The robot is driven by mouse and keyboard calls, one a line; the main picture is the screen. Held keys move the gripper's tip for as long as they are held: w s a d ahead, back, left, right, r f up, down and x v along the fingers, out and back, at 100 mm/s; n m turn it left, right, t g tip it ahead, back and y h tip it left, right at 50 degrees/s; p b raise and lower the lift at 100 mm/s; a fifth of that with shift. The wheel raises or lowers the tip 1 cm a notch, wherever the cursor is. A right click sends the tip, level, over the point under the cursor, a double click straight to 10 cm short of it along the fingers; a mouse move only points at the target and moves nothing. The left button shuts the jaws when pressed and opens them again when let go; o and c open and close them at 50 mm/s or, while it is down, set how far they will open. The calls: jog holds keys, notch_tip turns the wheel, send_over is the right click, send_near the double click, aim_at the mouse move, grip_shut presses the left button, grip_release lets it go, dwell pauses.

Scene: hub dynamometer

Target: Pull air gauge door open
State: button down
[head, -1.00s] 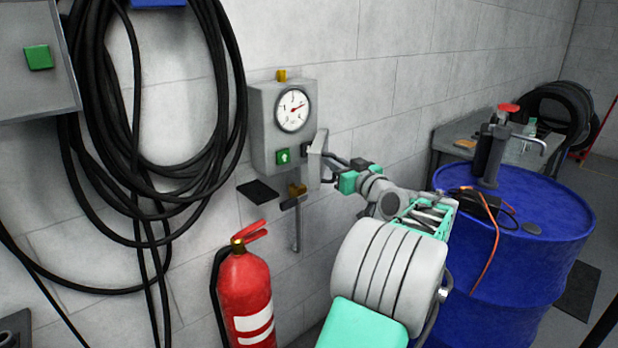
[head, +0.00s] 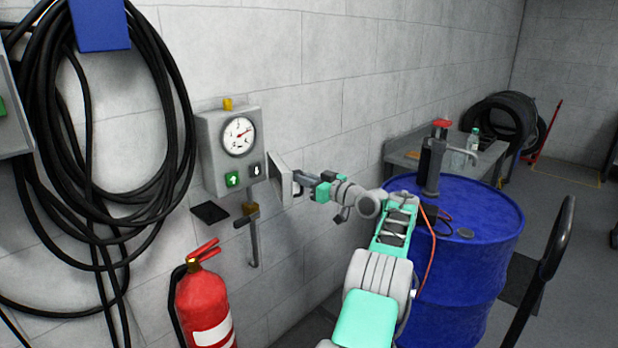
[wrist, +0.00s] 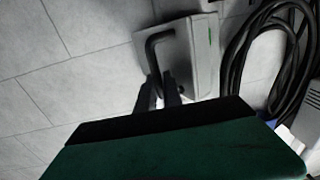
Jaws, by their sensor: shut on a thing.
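The grey air gauge box (head: 205,165) is on the wall in the head view, with a round dial (head: 239,135) and a green and a dark button on its front. Its grey door (head: 279,172) stands at an angle out from the box's right side, with a visible gap between door front edge and box. My gripper (head: 299,182) is at the door's outer face, shut on its dark handle. In the wrist view the black handle (wrist: 152,48) curves off the light grey door (wrist: 186,62), its lower end between my fingertips (wrist: 161,88). The exact grip contact is dark.
A red fire extinguisher (head: 205,305) stands below the gauge box, and a black hose coil (head: 178,125) hangs at left. A blue drum (head: 455,275) with a hand pump (head: 431,165) stands right of my arm. A hooked metal lever (head: 253,240) hangs below the box.

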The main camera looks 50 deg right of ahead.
jog(key=shift+r, duration=0.3)
jog(key=c, duration=1.8)
grip_release()
jog(key=shift+w+a, duration=0.1)
jog(key=shift+o, duration=0.2)
jog(key=s+b, duration=0.1)
jog(key=s, duration=0.6)
jog(key=shift+s+f, duration=0.15)
jog(key=shift+s, duration=0.25)
jog(key=shift+c, duration=0.4)
